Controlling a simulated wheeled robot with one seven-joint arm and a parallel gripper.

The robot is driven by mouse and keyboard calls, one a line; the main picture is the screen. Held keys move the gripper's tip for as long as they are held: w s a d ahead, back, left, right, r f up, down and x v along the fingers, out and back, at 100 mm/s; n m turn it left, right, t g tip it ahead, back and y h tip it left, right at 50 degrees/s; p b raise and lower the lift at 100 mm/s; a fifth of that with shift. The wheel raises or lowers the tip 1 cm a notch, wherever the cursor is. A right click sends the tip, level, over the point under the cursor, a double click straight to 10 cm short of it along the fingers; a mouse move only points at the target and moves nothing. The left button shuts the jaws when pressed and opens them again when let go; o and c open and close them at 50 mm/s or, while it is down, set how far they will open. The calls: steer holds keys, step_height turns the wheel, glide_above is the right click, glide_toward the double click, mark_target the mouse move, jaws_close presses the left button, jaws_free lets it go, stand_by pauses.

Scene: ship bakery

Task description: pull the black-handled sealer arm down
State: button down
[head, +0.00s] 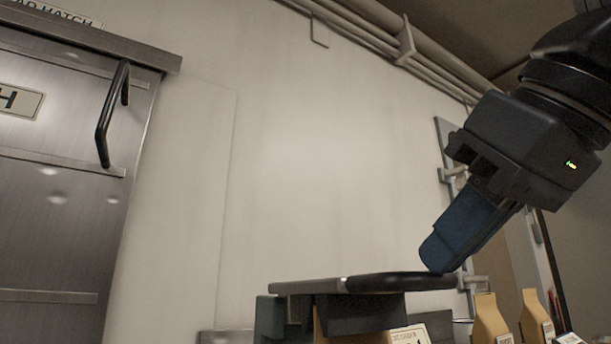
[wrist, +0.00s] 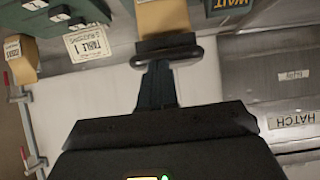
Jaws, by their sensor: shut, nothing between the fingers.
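The sealer arm (head: 315,286) runs about level across the top of a dark sealer body (head: 360,314) at the bottom centre of the head view. Its black handle (head: 395,281) is at the right end. My gripper (head: 437,262) is shut, with its fingers slanting down from the upper right. The fingertips are at the top of the handle's right end; I cannot tell whether they touch it. In the wrist view my shut fingers (wrist: 157,82) point up at the black handle (wrist: 185,53), with the tips at its edge. Nothing shows between them.
A brown bag (head: 320,326) is under the sealer arm, with a printed card (head: 409,336) beside it. More brown bags (head: 490,318) stand at right. A steel hatch door with a black bar handle (head: 105,125) is at left. The wall between is bare.

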steer(key=shift+s+d+f+t+b, duration=0.15)
steer(key=shift+f+t+b, duration=0.15)
steer(key=shift+f+b, duration=0.45)
steer(key=shift+f, duration=0.1)
steer(key=s+d+r+p, duration=0.5)
steer(key=s+r, duration=0.2)
steer(key=r, duration=0.3)
steer(key=shift+s, duration=0.25)
steer(key=shift+y, duration=0.3)
